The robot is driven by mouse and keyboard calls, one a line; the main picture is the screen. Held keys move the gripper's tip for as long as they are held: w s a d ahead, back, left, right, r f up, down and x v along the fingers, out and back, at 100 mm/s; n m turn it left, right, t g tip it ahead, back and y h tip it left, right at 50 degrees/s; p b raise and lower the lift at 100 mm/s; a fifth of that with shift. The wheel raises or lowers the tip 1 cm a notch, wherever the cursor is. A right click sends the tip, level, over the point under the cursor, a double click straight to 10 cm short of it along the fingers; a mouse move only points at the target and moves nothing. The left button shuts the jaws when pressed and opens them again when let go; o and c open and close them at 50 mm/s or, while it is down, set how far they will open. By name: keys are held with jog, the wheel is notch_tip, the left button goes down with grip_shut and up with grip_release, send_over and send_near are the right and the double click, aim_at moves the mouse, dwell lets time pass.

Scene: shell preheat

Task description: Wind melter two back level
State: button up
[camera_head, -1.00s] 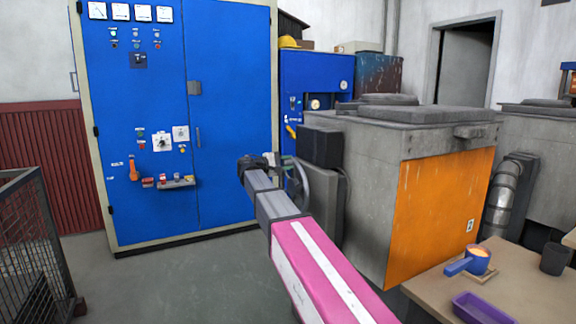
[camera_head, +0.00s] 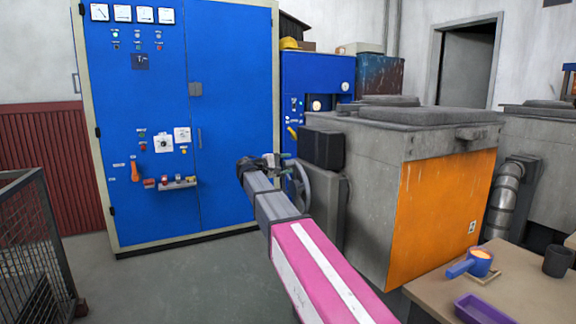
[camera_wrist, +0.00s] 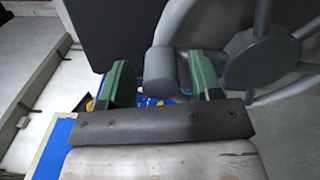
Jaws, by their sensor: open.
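A grey box-shaped melter (camera_head: 375,165) with an orange front panel (camera_head: 440,220) stands right of centre in the head view. I cannot read a number on it. On its left side is a grey handwheel (camera_head: 304,188), also large at upper right in the wrist view (camera_wrist: 258,48). My gripper (camera_head: 284,160) is beside the wheel, partly hidden by my arm. In the wrist view its green fingers are apart, with the wheel's grey cylindrical handle (camera_wrist: 161,72) between them. The left finger has a visible gap to the handle; the right finger is close to it, and contact is unclear.
A blue control cabinet (camera_head: 235,120) stands behind at left, and a wire cage (camera_head: 35,235) at lower left. A workbench (camera_head: 540,295) at lower right holds a blue ladle (camera_head: 460,268) and a purple tray (camera_head: 482,308). The floor (camera_head: 190,285) between is clear.

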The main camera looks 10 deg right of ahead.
jog(key=v, duration=1)
jog(key=s+d+f+g+y, duration=0.1)
jog(key=s+d+f+y, duration=0.25)
jog(key=f, duration=0.55)
jog(key=s+d+f+m+g+y, duration=0.15)
jog(key=s+d+f, duration=0.3)
jog(key=f, duration=0.55)
jog(key=s+d+f+g+y, duration=0.1)
jog(key=s+d+f+y, duration=0.3)
jog(key=f, duration=0.5)
jog(key=s+d+f+m+g+y, duration=0.1)
jog(key=s+f+m+y, duration=0.4)
jog(key=s+f, duration=1.1)
jog(key=s+g+y, duration=0.1)
jog(key=y, duration=0.2)
jog(key=shift+d, duration=0.2)
jog(key=shift+f, duration=0.1)
